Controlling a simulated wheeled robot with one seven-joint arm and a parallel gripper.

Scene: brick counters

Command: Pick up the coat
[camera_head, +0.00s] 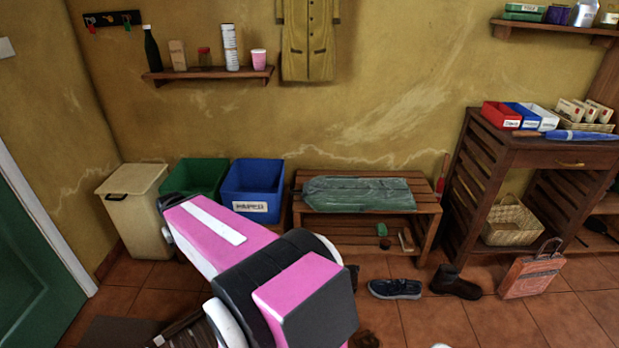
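A yellow-olive coat (308,40) hangs flat against the back wall at the top centre, to the right of the small bottle shelf. Its upper part is cut off by the top edge of the view, and a row of buttons runs down its front. My pink, white and black arm fills the lower centre, well below and apart from the coat. My gripper is not visible in this view.
A wooden shelf (207,74) with bottles is left of the coat. Shoes (395,288) lie on the tiles. A dark desk (540,157) stands right.

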